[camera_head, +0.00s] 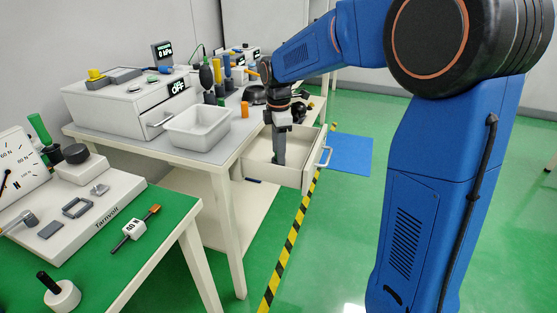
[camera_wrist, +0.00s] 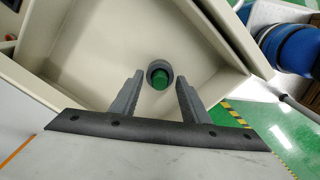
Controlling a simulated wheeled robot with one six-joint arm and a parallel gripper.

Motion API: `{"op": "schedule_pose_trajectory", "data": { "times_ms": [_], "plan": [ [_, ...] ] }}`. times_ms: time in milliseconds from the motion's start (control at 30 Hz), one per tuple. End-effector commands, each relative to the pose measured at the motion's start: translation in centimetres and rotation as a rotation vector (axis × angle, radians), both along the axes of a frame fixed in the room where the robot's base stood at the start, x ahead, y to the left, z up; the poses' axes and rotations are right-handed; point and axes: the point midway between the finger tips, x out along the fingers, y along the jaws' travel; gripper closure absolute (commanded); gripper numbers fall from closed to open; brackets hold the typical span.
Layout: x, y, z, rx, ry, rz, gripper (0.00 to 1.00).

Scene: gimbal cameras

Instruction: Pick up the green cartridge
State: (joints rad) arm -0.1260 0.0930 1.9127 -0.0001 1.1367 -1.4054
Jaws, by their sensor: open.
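The green cartridge (camera_wrist: 160,79) stands in the open drawer in the wrist view, seen from its end, with a grey ring around its top. My gripper (camera_wrist: 159,92) is open, with one finger on each side of the cartridge. I cannot tell whether the fingers touch it. In the head view my gripper (camera_head: 279,157) reaches down into the drawer (camera_head: 290,174), and the cartridge is mostly hidden there behind the fingers.
The drawer walls stand close around my gripper. A white bin (camera_head: 197,130) and an orange cylinder (camera_head: 245,109) are on the table to the left. Yellow-black floor tape (camera_head: 284,255) runs below. A blue mat (camera_head: 349,154) lies on the floor to the right.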

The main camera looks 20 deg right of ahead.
Motion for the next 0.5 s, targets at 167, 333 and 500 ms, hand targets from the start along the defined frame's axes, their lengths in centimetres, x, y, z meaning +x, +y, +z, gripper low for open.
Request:
{"op": "schedule_pose_trajectory", "data": {
  "times_ms": [167, 333, 500],
  "plan": [
    [0.01, 0.01, -0.07, 0.0, -0.001, 0.0, 0.58],
    [0.01, 0.01, -0.05, 0.0, -0.001, 0.0, 0.87],
    [0.01, 0.01, -0.03, 0.0, -0.001, 0.0, 1.0]
  ]
}}
